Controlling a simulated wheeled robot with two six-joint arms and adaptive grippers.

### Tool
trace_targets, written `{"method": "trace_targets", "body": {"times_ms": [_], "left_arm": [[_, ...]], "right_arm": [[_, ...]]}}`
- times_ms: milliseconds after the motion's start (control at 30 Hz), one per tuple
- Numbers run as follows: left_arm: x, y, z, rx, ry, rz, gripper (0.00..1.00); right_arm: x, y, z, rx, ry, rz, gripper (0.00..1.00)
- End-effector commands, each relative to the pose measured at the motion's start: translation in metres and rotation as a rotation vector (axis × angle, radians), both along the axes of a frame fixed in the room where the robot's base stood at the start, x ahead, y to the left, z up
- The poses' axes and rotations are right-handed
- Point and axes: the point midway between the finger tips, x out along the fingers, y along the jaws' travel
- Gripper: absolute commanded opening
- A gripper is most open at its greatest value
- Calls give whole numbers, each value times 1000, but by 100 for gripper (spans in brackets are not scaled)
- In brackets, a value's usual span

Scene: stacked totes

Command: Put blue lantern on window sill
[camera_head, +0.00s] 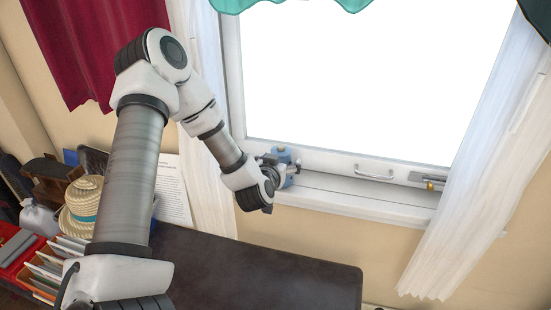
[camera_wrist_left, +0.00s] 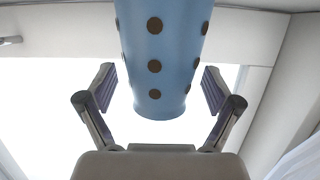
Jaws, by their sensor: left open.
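The blue lantern (camera_head: 283,153) is at the left end of the white window sill (camera_head: 365,205), partly hidden by my left gripper (camera_head: 282,168). In the left wrist view the lantern (camera_wrist_left: 160,60) is a blue, tapering body with dark round spots. My left gripper (camera_wrist_left: 160,90) is open there, with one finger on each side of the lantern's narrow end and a visible gap on both sides. The lantern appears upright on the sill; its contact with the sill is hidden. My right gripper is not in view.
White curtains hang at the left (camera_head: 205,150) and right (camera_head: 480,170) of the window. A window handle (camera_head: 374,173) and a latch (camera_head: 428,182) are on the lower frame. A dark bench top (camera_head: 270,275) lies below. A straw hat (camera_head: 82,205) and books are at left. The middle sill is clear.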

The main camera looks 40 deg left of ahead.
Motion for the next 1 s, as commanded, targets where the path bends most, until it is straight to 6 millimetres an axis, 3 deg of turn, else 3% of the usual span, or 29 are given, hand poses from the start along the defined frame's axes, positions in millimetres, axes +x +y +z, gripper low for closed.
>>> {"method": "trace_targets", "body": {"times_ms": [300,400,600,1000], "left_arm": [[-72,-38,26,-5,3,-2,90],[-79,-40,40,9,12,3,90],[-92,-47,39,5,6,2,90],[-96,-50,33,0,-1,0,90]], "right_arm": [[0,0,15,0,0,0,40],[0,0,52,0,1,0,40],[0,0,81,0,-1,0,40],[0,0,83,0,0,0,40]]}}
